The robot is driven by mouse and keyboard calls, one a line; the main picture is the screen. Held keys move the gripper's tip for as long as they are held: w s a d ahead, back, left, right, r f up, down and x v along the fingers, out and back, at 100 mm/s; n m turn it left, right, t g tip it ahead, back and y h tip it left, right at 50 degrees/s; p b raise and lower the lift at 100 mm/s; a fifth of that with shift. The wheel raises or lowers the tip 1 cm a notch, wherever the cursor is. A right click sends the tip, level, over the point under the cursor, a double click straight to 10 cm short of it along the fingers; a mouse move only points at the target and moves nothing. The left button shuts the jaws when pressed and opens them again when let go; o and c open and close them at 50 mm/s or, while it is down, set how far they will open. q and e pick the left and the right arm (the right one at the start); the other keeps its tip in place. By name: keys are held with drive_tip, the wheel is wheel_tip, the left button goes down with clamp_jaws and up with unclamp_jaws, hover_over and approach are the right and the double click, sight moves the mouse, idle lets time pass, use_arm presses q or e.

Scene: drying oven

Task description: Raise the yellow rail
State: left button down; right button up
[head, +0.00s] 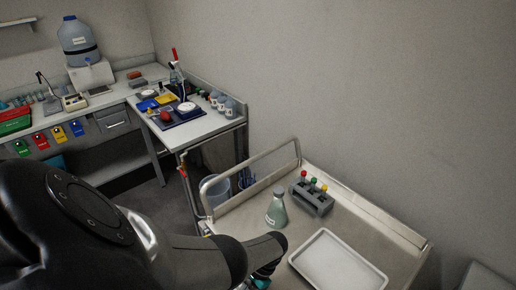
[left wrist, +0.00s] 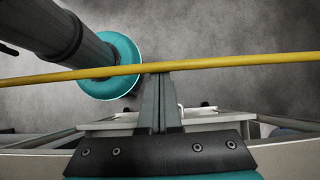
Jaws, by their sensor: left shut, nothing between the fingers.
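The yellow rail (left wrist: 235,62) is a thin bar that crosses the whole left wrist view, tilted slightly up to the right. My left gripper (left wrist: 159,76) is shut and empty, with its fingertips at the lower edge of the rail near the middle of the picture. I cannot tell whether they touch it. The fingers are not around the rail. In the head view my left arm fills the lower left and hides most of the gripper; the yellow rail does not show there. My right gripper is not in view.
A metal trolley (head: 408,238) at the lower right carries a flask (head: 276,211), a grey rack (head: 311,199) with coloured tops and a white tray (head: 338,265). Benches (head: 205,128) stand at the back left. Grey floor (left wrist: 240,95) lies beyond the rail.

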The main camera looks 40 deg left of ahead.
use_arm(q)
drive_tip(key=p+v, duration=0.3)
drive_tip(key=v, duration=1.2)
drive_tip(key=shift+r, duration=0.15)
